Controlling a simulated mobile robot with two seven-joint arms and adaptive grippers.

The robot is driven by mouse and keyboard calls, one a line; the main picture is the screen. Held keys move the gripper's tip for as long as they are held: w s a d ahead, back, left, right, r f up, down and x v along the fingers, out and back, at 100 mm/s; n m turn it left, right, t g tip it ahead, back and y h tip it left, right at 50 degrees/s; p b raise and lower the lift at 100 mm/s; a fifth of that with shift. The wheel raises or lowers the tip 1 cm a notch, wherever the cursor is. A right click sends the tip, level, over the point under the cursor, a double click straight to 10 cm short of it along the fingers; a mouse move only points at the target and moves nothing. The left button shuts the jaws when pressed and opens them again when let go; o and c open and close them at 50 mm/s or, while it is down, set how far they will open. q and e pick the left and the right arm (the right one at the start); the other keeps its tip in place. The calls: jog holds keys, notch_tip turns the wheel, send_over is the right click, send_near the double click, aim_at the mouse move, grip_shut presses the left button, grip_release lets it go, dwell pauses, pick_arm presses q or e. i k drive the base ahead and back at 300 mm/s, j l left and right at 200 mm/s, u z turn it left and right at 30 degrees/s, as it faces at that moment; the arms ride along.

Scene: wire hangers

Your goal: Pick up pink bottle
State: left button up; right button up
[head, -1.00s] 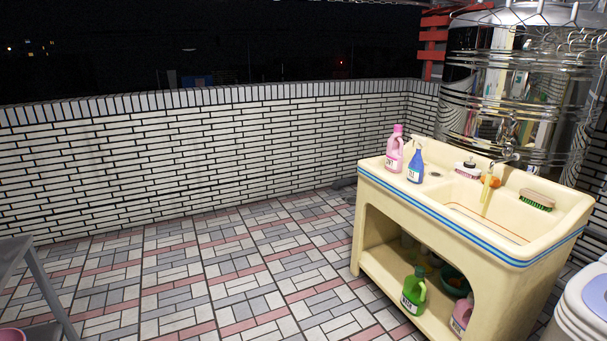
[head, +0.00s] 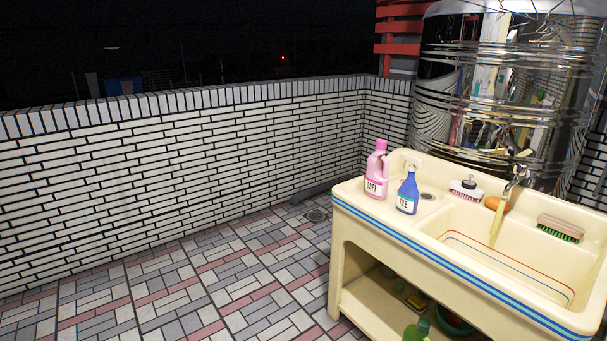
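A pink bottle (head: 377,171) with a pink cap and a white label reading "SOFT" stands upright on the left ledge of a cream sink unit (head: 345,212). A blue spray bottle (head: 407,193) with a white nozzle and a label reading "TILE" stands close beside it, to the right and nearer to me. Neither of my grippers shows in the head view.
The sink holds a faucet (head: 517,176), a pink-bristled brush (head: 467,189), an orange item (head: 497,204) and a green-bristled brush (head: 560,228). A green bottle (head: 418,330) is on the lower shelf. A shiny metal tank (head: 497,90) stands behind. The tiled floor (head: 180,290) left of the sink is clear.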

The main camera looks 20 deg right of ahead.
aim_at(377, 177)
jog(key=i+z, duration=0.2)
jog(key=i, duration=0.25)
jog(key=i+j+z, duration=0.2)
jog(key=i, duration=0.2)
jog(key=i+j+z, duration=0.2)
jog(key=i, duration=0.25)
jog(key=i+j+z, duration=0.15)
jog(key=z, duration=0.25)
jog(key=i+j+z, duration=0.25)
jog(key=z, duration=0.15)
jog(key=i+j+z, duration=0.25)
jog(key=z, duration=0.2)
jog(key=i+j+z, duration=0.15)
jog(key=j+z, duration=0.65)
jog(key=i+l, duration=0.05)
